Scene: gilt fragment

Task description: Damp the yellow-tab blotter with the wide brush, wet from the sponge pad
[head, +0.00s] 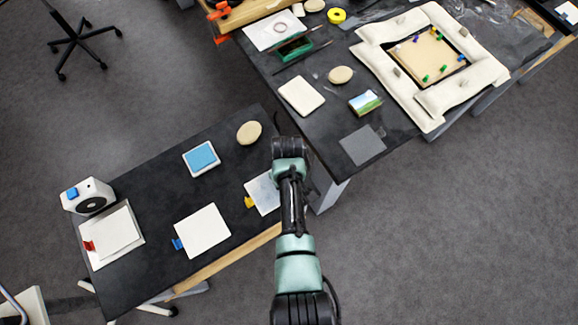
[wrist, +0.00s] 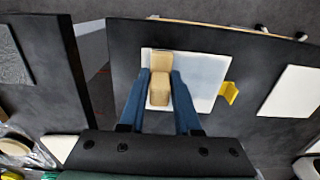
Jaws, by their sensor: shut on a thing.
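The yellow-tab blotter (head: 262,195) lies at the right end of the low dark table. It looks greyer than the white blue-tab blotter (head: 203,229). Its sheet (wrist: 208,80) and yellow tab (wrist: 229,93) show in the wrist view. My gripper (wrist: 160,84) is shut on a tan block-shaped brush (wrist: 160,64), held over the left part of this sheet. I cannot tell whether the bristles touch it. In the head view my arm hides the brush and part of the blotter. The blue sponge pad (head: 201,157) sits in a white tray farther back.
A red-tab blotter (head: 112,232) and a white device (head: 89,194) are at the table's left end. A higher workbench (head: 330,120) stands at right, with a padded frame (head: 431,58) and several small items.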

